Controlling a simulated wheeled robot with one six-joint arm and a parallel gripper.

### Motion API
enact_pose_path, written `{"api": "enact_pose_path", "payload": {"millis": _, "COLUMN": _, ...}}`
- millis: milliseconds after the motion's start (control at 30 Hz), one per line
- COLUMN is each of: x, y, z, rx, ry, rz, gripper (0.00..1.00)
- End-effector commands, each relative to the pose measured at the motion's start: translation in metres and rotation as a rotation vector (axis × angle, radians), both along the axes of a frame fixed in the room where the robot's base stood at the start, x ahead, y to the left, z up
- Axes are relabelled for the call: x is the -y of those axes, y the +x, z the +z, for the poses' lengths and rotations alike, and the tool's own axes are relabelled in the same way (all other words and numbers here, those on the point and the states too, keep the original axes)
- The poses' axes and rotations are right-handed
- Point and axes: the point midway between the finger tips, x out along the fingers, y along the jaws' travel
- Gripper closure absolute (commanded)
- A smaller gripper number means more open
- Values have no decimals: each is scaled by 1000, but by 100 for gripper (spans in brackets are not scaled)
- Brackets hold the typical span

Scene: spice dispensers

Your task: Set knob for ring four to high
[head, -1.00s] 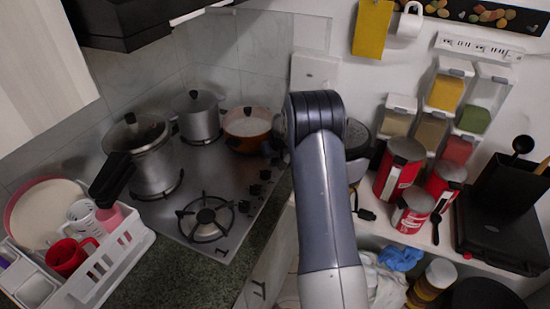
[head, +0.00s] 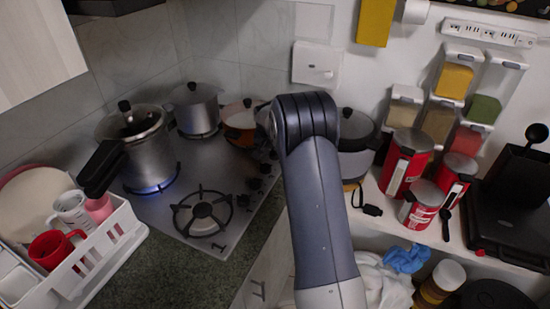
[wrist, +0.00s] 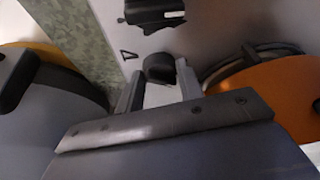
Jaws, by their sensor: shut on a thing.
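The steel gas stove (head: 205,165) shows at the left of the head view, with a row of black knobs (head: 254,185) along its right edge. In the wrist view, my gripper (wrist: 158,82) has its two fingers on either side of a black knob (wrist: 158,67) and is shut on it. A printed mark like a 4 (wrist: 129,55) is beside this knob. A neighbouring black knob (wrist: 153,12) is at the top. In the head view my arm hides the gripper and the held knob. A blue flame (head: 152,188) shows under the pressure cooker (head: 140,145).
A grey pot (head: 197,112) and an orange pan (head: 238,118) stand on the back of the stove; the orange pan (wrist: 270,95) is close to my gripper. A grey pot (head: 355,150) stands right of my arm. Red tins (head: 405,160) are on the shelf; the front burner (head: 203,213) is bare.

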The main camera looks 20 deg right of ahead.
Motion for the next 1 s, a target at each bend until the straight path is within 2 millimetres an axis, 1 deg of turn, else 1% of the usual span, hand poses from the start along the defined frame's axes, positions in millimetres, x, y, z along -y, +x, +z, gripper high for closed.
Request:
{"api": "enact_pose_path", "payload": {"millis": 33, "x": -1, "y": 2, "z": -3, "rx": 4, "ry": -1, "rz": -33, "gripper": 88}}
{"api": "enact_pose_path", "payload": {"millis": 200, "x": -2, "y": 2, "z": -2, "rx": 5, "ry": -1, "rz": -149, "gripper": 88}}
{"api": "enact_pose_path", "payload": {"millis": 433, "x": -2, "y": 3, "z": -1, "rx": 3, "ry": 0, "rz": -250, "gripper": 88}}
{"api": "enact_pose_path", "payload": {"millis": 633, "x": -2, "y": 3, "z": 1, "rx": 4, "ry": 1, "rz": -289, "gripper": 88}}
{"api": "enact_pose_path", "payload": {"millis": 1000, "x": -2, "y": 3, "z": 1, "rx": 4, "ry": 2, "rz": -296, "gripper": 88}}
